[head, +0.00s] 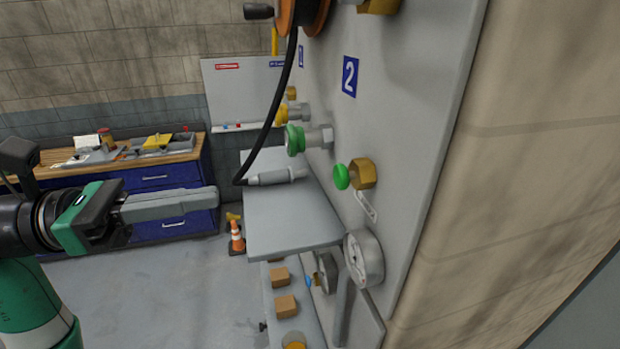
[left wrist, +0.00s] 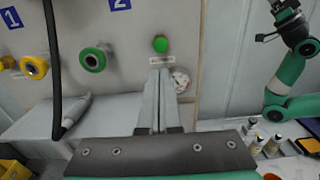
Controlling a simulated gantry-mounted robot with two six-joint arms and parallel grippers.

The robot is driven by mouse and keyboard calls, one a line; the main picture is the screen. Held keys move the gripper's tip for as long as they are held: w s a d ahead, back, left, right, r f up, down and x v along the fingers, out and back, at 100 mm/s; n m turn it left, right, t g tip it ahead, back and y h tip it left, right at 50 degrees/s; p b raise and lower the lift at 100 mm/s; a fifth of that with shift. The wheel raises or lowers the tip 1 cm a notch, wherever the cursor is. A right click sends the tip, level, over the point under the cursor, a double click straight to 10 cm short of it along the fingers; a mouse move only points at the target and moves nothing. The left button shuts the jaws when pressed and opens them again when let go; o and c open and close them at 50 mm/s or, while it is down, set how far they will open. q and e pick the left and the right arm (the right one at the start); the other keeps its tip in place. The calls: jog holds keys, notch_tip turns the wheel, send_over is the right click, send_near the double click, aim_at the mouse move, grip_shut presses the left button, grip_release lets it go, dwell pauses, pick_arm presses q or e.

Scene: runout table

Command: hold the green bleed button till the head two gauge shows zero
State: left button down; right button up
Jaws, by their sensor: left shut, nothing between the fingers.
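The green bleed button (head: 341,177) sits on a brass fitting on the grey panel, below and right of the blue "2" sign (head: 349,76). It also shows in the left wrist view (left wrist: 160,44), just above my fingertips. My left gripper (head: 214,197) is shut and empty, pointing at the panel, with a clear gap to the button in the head view. The round gauge (head: 364,258) below the button is seen nearly edge-on. In the left wrist view the gauge (left wrist: 181,81) is partly hidden by my fingers. Its reading cannot be made out. My right gripper is not seen.
A grey shelf (head: 285,220) juts from the panel, with a hose end (head: 275,177) lying on it. The black hose hangs across the panel. Green (head: 294,140) and yellow couplings stick out nearby. A blue workbench (head: 160,178) and a cone (head: 236,237) stand behind.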

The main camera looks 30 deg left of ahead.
aim_at(336, 178)
pick_arm(q)
jog(key=p+x, duration=0.3)
jog(key=x, duration=1)
jog(key=shift+r, duration=0.15)
jog(key=shift+w+d, duration=0.4)
